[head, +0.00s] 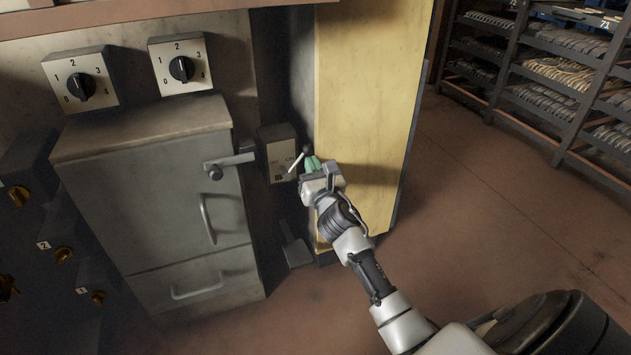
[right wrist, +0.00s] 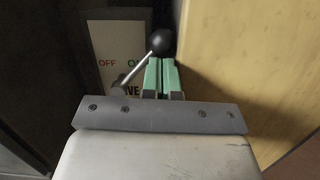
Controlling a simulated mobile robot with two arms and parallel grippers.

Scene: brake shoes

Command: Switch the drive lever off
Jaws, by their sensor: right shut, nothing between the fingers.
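The drive lever (right wrist: 138,71) is a thin metal rod with a black ball knob (right wrist: 160,42), mounted on a dark box with a white label plate (right wrist: 106,62) marked OFF on the left and partly hidden "O…" on the right. The rod leans up and to the right, toward the right-hand marking. In the head view the lever (head: 298,161) stands on the front of the switch box (head: 276,143). My right gripper (head: 311,162) is shut and empty, its green fingers (right wrist: 161,76) just right of the rod and below the knob; I cannot tell whether they touch. My left gripper is not in view.
A grey cabinet (head: 160,205) with handles stands to the left, with two numbered dials (head: 182,68) above it. A handle arm (head: 230,160) sticks out beside the switch box. A yellow panel (head: 372,100) rises close on the right. Shelves (head: 560,75) stand beyond open floor.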

